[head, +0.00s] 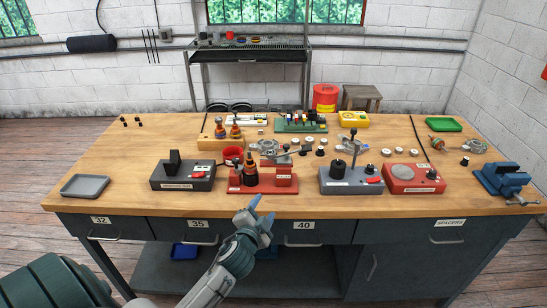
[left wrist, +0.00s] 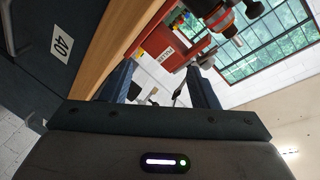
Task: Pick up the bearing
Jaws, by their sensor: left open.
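My left gripper (head: 262,209) is open and empty in front of the bench's front edge, near the drawer marked 40. Its two blue fingers also show in the left wrist view (left wrist: 159,68), with nothing gripped between them. I cannot tell for sure which small part is the bearing. Several small round metal pieces (head: 397,151) lie on the bench right of centre, and others lie near the middle (head: 320,152). They are too small to tell apart. My right gripper is not in view.
A red fixture (head: 268,190) with dark and orange upright parts stands just behind the gripper. A dark grey box (head: 182,186), a grey press (head: 348,188), a red station (head: 415,188) and a blue vise (head: 500,180) line the front.

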